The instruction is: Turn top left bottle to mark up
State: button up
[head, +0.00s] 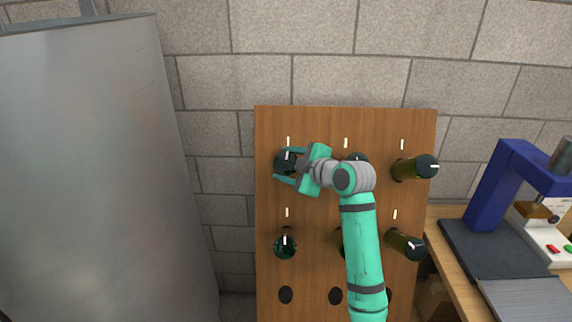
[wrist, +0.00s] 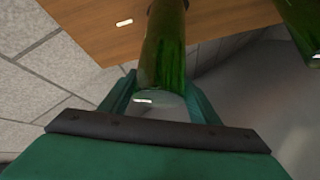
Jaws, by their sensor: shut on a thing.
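The top left bottle (head: 285,168) is dark green and sticks out of a hole in the wooden board (head: 268,200). My gripper (head: 287,165) reaches it from the right, shut on it, one finger above and one below. In the head view a small pale mark shows on the upper part of the bottle's end, close to upright. A white tick sits on the board above the bottle. In the wrist view the green bottle (wrist: 166,55) lies between my fingers (wrist: 163,100), with a white mark on its end.
My arm hides most of the top middle and centre bottles. The top right bottle (head: 412,168) has a sideways mark; the lower right bottle (head: 403,243) a slanted one. The lower left bottle (head: 285,246) has an upright mark. A steel tank (head: 95,170) stands left, a bench with a blue stand (head: 500,190) right.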

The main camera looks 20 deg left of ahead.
jog(key=shift+n+g, duration=0.4)
jog(key=shift+n, duration=0.2)
jog(key=o, duration=1)
jog(key=shift+o, duration=0.2)
jog(key=v, duration=1)
jog(key=shift+s+d, duration=0.25)
jog(key=shift+d, duration=0.05)
jog(key=shift+r, duration=0.1)
